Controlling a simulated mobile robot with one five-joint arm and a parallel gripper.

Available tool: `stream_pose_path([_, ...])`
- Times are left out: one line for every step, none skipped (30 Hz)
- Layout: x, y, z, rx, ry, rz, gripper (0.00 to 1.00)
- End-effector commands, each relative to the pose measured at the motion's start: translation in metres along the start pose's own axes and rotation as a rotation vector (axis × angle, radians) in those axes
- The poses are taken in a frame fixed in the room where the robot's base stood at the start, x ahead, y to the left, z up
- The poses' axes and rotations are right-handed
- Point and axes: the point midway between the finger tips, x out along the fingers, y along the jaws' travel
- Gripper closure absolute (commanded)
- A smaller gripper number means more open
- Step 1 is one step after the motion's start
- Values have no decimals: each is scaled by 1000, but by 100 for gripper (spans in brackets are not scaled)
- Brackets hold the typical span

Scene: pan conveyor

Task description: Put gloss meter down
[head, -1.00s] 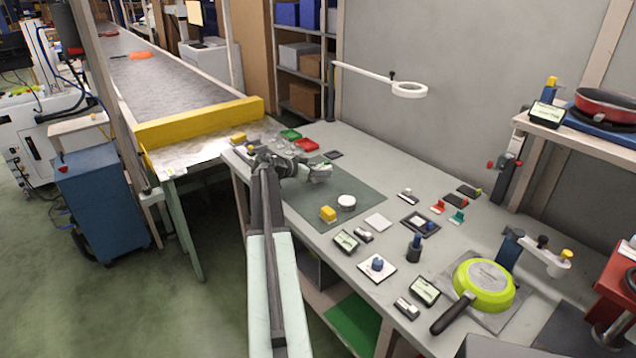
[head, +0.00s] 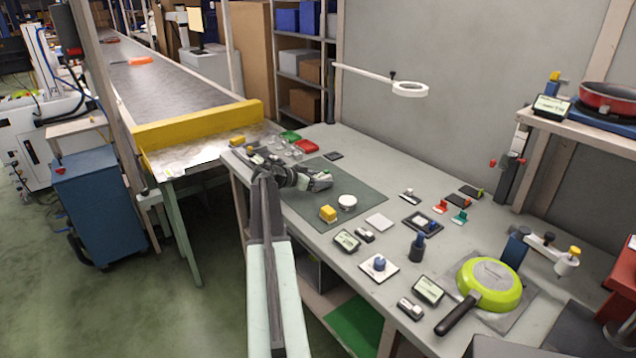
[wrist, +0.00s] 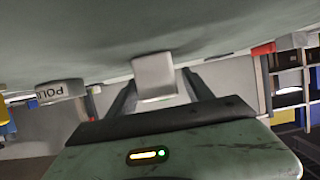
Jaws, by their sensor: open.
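A light grey block, seemingly the gloss meter (wrist: 154,76), is between the two fingers of my gripper (wrist: 157,84) in the wrist view. Its far end meets the grey work surface, which fills the top of that view. The fingers are open on either side of it, and I cannot tell whether either one touches it. In the head view my gripper (head: 321,182) is low over the dark green mat (head: 364,194), near its back part. The block is hardly distinguishable from the gripper there.
A white round tin (head: 347,202) and a yellow block (head: 328,214) stand on the mat close in front. Red (head: 306,146) and green (head: 290,136) trays lie behind. A green pan (head: 488,285) rests at the right. The mat's right part is bare.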

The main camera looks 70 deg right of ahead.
Motion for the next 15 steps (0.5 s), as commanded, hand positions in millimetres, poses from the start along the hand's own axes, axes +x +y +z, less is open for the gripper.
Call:
stream_pose_path([-1,0,-2,0,0,0,40])
stream_pose_path([-2,0,-5,0,0,0,40])
stream_pose_path([-7,0,-4,-1,0,-1,40])
stream_pose_path([-12,0,-5,-1,0,-2,40])
stream_pose_path([-18,0,-5,-1,0,-3,40])
stream_pose_path([-27,1,-6,-1,0,-2,40])
stream_pose_path([-34,1,-6,-1,0,-2,40])
stream_pose_path([-43,0,-7,-2,0,-4,40])
stream_pose_path([-54,1,-7,-2,0,-3,40])
stream_pose_path([-61,1,-7,-2,0,-3,40])
stream_pose_path([-69,0,-7,-2,0,-4,40])
stream_pose_path([-79,1,-7,-1,0,-4,40])
stream_pose_path([-85,1,-7,-1,0,-3,40])
stream_pose_path([-92,0,-6,-1,0,-3,40])
stream_pose_path([-100,0,-6,-2,0,-3,40])
